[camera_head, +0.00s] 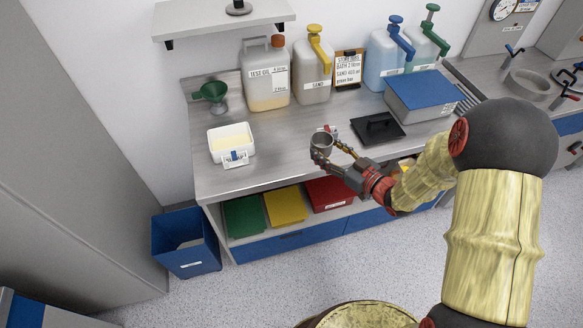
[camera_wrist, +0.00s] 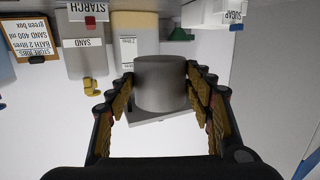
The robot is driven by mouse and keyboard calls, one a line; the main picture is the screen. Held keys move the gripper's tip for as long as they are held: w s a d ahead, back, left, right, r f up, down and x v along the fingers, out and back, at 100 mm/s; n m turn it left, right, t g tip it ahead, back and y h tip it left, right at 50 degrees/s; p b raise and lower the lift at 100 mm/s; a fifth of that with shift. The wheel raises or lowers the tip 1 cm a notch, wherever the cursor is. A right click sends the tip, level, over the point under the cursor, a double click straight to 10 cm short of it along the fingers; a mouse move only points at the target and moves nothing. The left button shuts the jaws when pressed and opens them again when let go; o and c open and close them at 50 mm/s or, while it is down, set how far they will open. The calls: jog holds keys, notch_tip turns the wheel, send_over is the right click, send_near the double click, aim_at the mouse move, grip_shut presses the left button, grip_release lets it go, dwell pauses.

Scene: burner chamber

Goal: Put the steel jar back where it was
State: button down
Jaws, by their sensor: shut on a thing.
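The steel jar (camera_head: 321,143) is a small grey metal cylinder. My gripper (camera_head: 325,142) is shut on it, with the fingers on both sides, above the front part of the grey bench (camera_head: 280,159). In the wrist view the jar (camera_wrist: 161,84) sits between the two fingers of my gripper (camera_wrist: 160,88). The wrist picture appears upside down. I cannot tell whether the jar's base touches the bench.
A white box with pale yellow contents (camera_head: 216,153) stands to the left. A black tray with a handle (camera_head: 388,134) lies to the right. TEST OIL (camera_head: 256,91) and SAND (camera_head: 308,84) canisters stand behind, with a green funnel (camera_head: 211,91) at back left.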

jog(key=w+a+f+b, duration=0.1)
jog(key=w+a+f, duration=0.3)
jog(key=w+a, duration=0.25)
jog(key=b, duration=0.2)
send_over(292, 161)
jog(key=f, duration=0.5)
jog(key=shift+s+d+f, duration=0.15)
jog(key=shift+d+f, duration=0.05)
jog(key=shift+d, duration=0.05)
jog(key=shift+a+f, duration=0.2)
jog(key=shift+f, duration=1.55)
jog(key=shift+f, duration=0.1)
jog(key=shift+f+b, duration=0.15)
jog(key=shift+b, duration=0.25)
jog(key=c, duration=0.8)
grip_release()
